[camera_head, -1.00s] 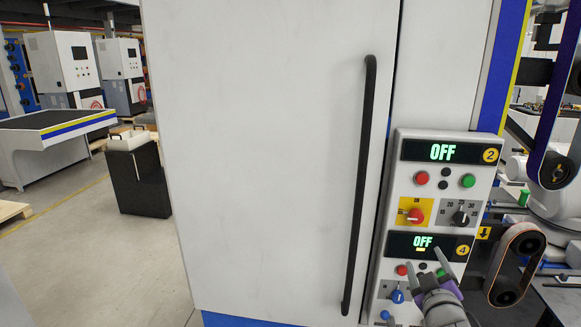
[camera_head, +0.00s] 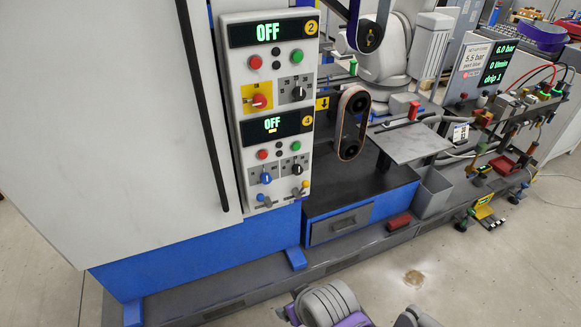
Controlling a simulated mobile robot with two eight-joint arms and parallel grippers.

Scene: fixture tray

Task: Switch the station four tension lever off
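The station four panel (camera_head: 247,152) is the lower half of the grey control box, marked with a yellow 4. At the bottom edge are two small levers, one blue-tipped (camera_head: 262,198) and one yellow-tipped (camera_head: 305,184). Their labels are too small to read. Grey and purple parts of my arms show at the bottom edge; no gripper fingertips are clearly visible.
The station two panel (camera_head: 240,75) above also reads OFF. A belt loop on two rollers (camera_head: 351,122) stands right of the box. A drawer (camera_head: 340,224) and a grey bin (camera_head: 433,192) are below it. The space in front of the panel is clear.

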